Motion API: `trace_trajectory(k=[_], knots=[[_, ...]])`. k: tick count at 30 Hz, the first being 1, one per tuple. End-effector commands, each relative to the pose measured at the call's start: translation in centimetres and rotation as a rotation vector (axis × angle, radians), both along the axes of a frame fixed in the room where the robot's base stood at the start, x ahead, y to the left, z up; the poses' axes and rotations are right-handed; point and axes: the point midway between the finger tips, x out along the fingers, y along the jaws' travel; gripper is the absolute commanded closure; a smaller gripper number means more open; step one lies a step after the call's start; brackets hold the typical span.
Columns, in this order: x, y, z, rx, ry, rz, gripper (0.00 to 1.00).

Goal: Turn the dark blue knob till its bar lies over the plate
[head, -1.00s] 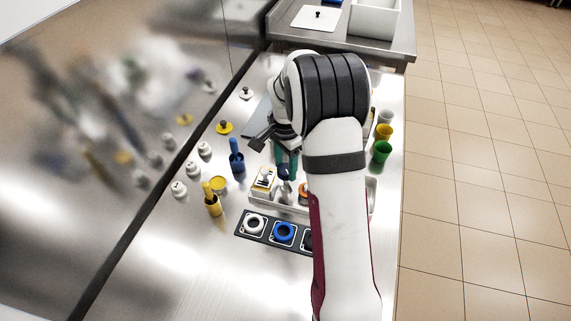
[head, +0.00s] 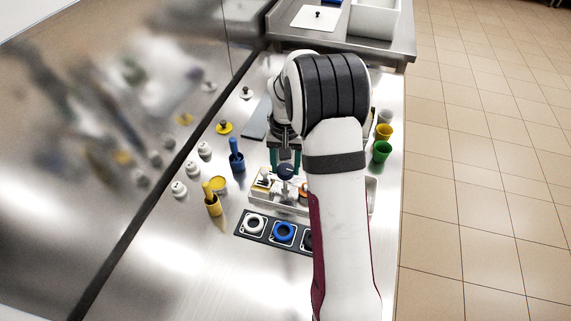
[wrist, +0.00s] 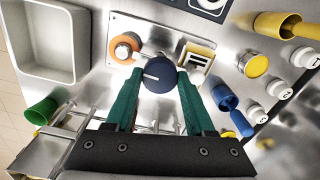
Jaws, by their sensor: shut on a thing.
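The dark blue knob (wrist: 161,74) is round, with a pale line on its top pointing left in the wrist view. It also shows in the head view (head: 286,171). It stands on a pale metal panel (wrist: 150,29) between an orange-ringed knob (wrist: 125,47) and a yellow-framed block (wrist: 197,61). My gripper (wrist: 160,80) has teal fingers, one on each side of the dark blue knob, and is shut on it. In the head view my gripper (head: 286,163) points down over the knob. The bar and the plate under the knob cannot be clearly made out.
A blue cup with a handle (head: 237,162) and a yellow one (head: 213,204) stand to the left. A dark strip (head: 268,243) with ringed sockets lies in front. A white bin (wrist: 47,40) is beside the panel.

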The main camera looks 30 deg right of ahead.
Motion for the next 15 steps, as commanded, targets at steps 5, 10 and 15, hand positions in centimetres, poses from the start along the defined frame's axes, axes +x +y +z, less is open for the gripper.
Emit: trace_trajectory(k=[5,10,15], knots=[[0.08,-0.14,0.01,-0.003,-0.003,0.052,1.0],[0.09,-0.13,0.01,-0.004,-0.004,0.075,1.0],[0.1,-0.14,0.02,-0.004,-0.004,0.08,1.0]])
